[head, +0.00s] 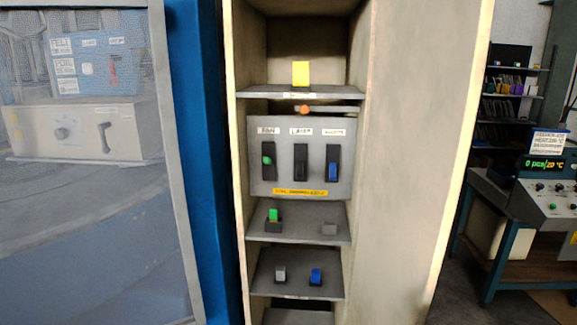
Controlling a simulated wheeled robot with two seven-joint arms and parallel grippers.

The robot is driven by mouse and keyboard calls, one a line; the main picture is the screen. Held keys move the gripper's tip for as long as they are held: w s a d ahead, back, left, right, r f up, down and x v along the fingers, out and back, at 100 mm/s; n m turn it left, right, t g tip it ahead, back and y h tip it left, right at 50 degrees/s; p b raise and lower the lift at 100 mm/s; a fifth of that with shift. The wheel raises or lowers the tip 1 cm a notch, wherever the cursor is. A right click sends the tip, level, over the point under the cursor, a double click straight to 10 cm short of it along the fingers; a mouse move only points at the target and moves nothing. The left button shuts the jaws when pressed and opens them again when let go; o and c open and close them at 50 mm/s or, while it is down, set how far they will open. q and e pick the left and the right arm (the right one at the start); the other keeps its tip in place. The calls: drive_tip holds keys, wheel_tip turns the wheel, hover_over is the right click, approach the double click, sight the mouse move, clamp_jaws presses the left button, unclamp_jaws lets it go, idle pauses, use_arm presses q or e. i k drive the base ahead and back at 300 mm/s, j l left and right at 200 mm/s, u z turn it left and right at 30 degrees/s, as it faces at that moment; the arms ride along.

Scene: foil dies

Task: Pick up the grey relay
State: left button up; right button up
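A light grey-topped block (280,273) with a dark base stands at the left of the shelf below. I cannot tell from this view which of the two is the grey relay. Neither of my grippers is in view.
The grey panel (343,124) has three dark slots, with green in the left one and blue in the right one. A yellow block (300,73) stands on the upper shelf. A console (535,200) stands further right.

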sight(280, 278)
drive_tip(key=i+l, duration=0.15)
drive_tip(key=l, duration=0.2)
drive_tip(key=i+l+u, duration=0.15)
drive_tip(key=l, duration=0.2)
drive_tip(key=i+l, duration=0.1)
drive_tip(key=l, duration=0.25)
drive_tip(key=i+l+u, duration=0.1)
drive_tip(key=l, duration=0.25)
drive_tip(key=i+l, duration=0.15)
drive_tip(key=l, duration=0.25)
drive_tip(key=i+j, duration=0.1)
drive_tip(key=j, duration=0.75)
drive_tip(key=i+u, duration=0.05)
